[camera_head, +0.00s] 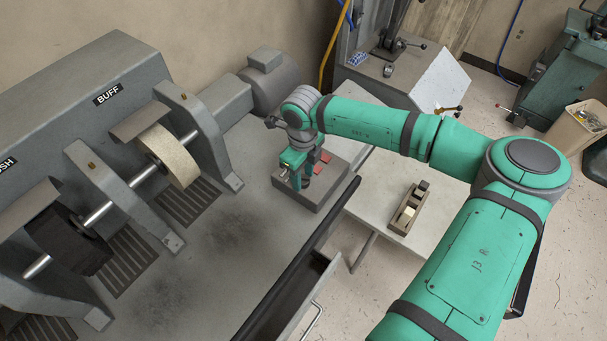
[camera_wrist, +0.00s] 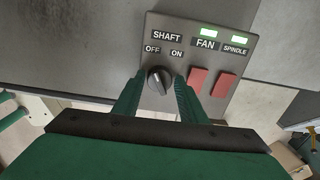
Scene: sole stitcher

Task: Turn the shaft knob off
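The shaft knob (camera_wrist: 158,81) is dark and round, on a grey control panel (camera_wrist: 190,22) under the labels SHAFT, OFF and ON. Its exact pointing direction is hard to make out. My gripper (camera_wrist: 159,84) reaches over the panel with one green finger on each side of the knob. The fingers look apart from it, with narrow gaps. In the head view my gripper (camera_head: 295,178) points down at the control box (camera_head: 318,196) on the bench; the knob is hidden there.
Two red switches (camera_wrist: 197,80) (camera_wrist: 223,85) sit right of the knob, under lit green FAN and SPINDLE lamps. The buffing wheel (camera_head: 170,157) and shaft are left of the box. An open drawer (camera_head: 290,300) is at the bench front. A side table (camera_head: 375,185) stands right.

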